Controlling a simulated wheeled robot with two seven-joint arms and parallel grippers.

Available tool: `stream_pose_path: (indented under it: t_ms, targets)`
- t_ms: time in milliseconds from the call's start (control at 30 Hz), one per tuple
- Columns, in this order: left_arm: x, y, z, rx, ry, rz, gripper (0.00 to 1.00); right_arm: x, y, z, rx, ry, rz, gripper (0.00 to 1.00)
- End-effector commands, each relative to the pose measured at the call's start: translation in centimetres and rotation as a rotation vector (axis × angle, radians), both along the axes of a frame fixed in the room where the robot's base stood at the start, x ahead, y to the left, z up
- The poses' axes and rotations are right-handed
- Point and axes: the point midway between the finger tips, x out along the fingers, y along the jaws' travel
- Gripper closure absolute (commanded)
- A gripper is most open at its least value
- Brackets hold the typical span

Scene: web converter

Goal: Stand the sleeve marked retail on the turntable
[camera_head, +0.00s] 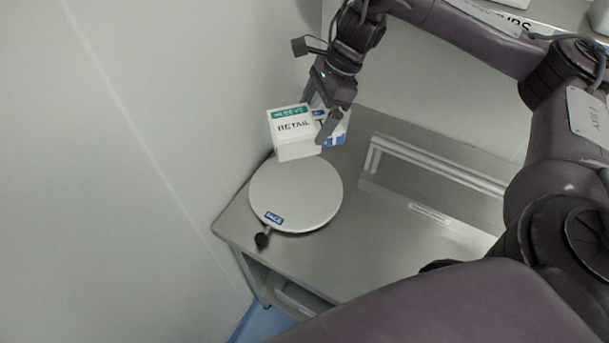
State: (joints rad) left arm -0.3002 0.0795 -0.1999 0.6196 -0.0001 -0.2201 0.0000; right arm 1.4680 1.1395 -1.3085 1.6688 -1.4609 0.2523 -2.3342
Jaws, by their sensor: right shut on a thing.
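The sleeve marked RETAIL (293,138) is a white carton with a teal band along its top. My right gripper (318,112) is shut on it, with one finger at its right side and the other partly hidden behind it. The sleeve's lower edge overlaps the far rim of the turntable (295,195) in the picture; whether it touches is not clear. The turntable is a pale round plate with a small blue label at its near edge, and its top is otherwise bare. My left gripper is not in view.
White and blue print (338,135) shows right of the sleeve, partly behind the finger; I cannot tell if it is a separate carton. A clear-walled, railed fixture (430,165) stands right on the grey table (370,255). A black knob (261,240) sticks out by the turntable. A wall is close on the left.

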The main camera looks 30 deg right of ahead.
Motion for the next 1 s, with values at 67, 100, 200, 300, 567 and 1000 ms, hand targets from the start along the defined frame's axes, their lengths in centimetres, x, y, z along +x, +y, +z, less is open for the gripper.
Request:
stream_pose_path:
  t_ms: [67, 100, 200, 300, 567, 1000]
  targets:
    - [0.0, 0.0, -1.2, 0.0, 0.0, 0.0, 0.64, -0.1, 0.1, -2.5, 0.003, 0.007, -0.001, 0.28]
    - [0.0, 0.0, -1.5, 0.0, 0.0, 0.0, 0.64, -0.1, 0.0, -3.5, 0.002, 0.006, -0.002, 0.28]
    - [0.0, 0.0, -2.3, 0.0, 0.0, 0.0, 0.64, -0.1, 0.1, -5.6, 0.002, 0.006, -0.002, 0.28]
    - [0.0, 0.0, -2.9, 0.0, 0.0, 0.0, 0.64, -0.1, 0.1, -7.8, 0.003, 0.006, -0.003, 0.28]
    - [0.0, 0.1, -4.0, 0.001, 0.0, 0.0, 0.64, -0.1, 0.1, -12.8, 0.001, 0.005, -0.003, 0.28]
    - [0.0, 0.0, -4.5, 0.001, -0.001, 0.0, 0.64, 0.0, 0.1, -17.2, 0.003, 0.002, -0.003, 0.28]
